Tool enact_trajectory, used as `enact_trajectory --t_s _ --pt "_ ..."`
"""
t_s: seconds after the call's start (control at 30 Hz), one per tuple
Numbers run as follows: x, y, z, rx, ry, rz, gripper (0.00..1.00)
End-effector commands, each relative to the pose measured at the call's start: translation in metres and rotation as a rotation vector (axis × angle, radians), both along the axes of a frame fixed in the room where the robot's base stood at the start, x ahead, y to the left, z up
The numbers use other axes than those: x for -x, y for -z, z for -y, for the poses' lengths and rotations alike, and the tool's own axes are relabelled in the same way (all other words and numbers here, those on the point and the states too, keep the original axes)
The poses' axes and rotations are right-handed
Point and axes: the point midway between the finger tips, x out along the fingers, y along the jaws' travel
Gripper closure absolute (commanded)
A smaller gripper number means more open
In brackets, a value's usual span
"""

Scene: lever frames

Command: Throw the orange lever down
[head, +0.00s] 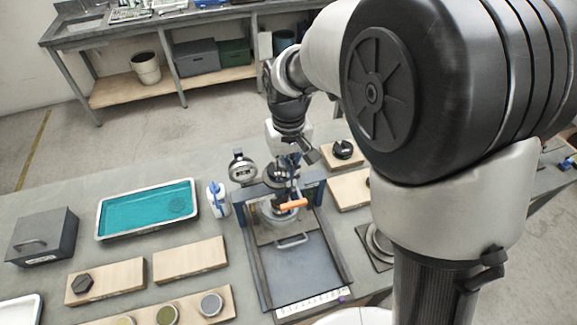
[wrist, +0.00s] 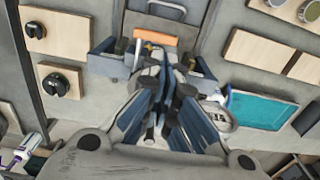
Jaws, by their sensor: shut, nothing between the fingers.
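The orange lever (head: 292,204) is a short orange bar on the front of a blue-grey metal frame (head: 240,192), near the middle of the head view. In the wrist view the orange lever (wrist: 155,37) lies crosswise near the top, just beyond the fingertips. My gripper (head: 291,186) points down over the frame, just behind and above the lever in the head view. In the wrist view my gripper (wrist: 164,88) is shut with nothing held. I cannot tell whether the fingers touch the lever. The lever's pivots are partly hidden by the gripper and frame.
A round dial gauge (head: 242,168) stands at the frame's left, beside a blue-and-white bottle (head: 217,199). A grey drawer plate (head: 300,270) with a handle lies in front. A teal tray (head: 148,210) and wooden boards (head: 190,259) are to the left. My arm blocks the right side.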

Motion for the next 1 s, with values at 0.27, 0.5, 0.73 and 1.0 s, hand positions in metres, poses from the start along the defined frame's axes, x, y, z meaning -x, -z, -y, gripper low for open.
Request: enact_trajectory --t_s 0.27,0.5,0.73,1.0 --pt "0.001 0.061 0.000 0.001 0.000 -0.004 1.00" --pt "0.001 0.088 0.000 0.001 0.000 -0.002 1.00" --pt "0.000 0.092 0.000 0.000 0.000 0.001 1.00" --pt "0.000 0.092 0.000 0.003 -0.001 0.001 1.00"
